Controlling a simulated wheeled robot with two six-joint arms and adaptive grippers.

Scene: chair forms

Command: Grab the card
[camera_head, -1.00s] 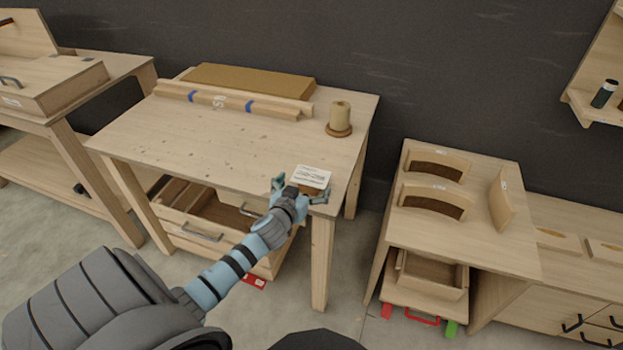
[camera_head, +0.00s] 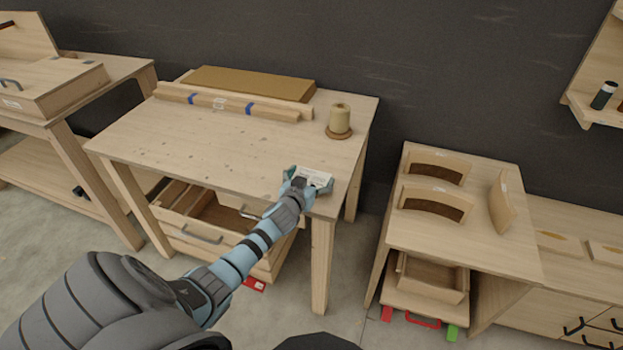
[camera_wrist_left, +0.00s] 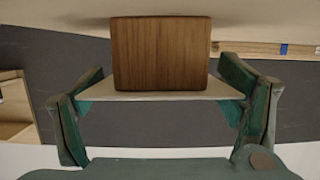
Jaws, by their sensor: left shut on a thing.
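The card (camera_head: 316,177) is a small white rectangle with dark print at the front right corner of the worktable (camera_head: 230,150). In the left wrist view the card (camera_wrist_left: 160,97) shows as a thin pale strip against a brown wooden block (camera_wrist_left: 162,55). That view seems upside down, with the block on the table side of the card. My left gripper (camera_head: 308,182) has its fingers at opposite edges of the card and is shut on it. The gripper hides part of the card and the block in the head view. My right gripper is not in view.
A spool on a round base (camera_head: 339,121) stands behind the card. Wooden strips with blue bands (camera_head: 232,103) and a brown board (camera_head: 252,82) lie at the table's back. An open drawer (camera_head: 205,215) sits below. The middle tabletop is clear.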

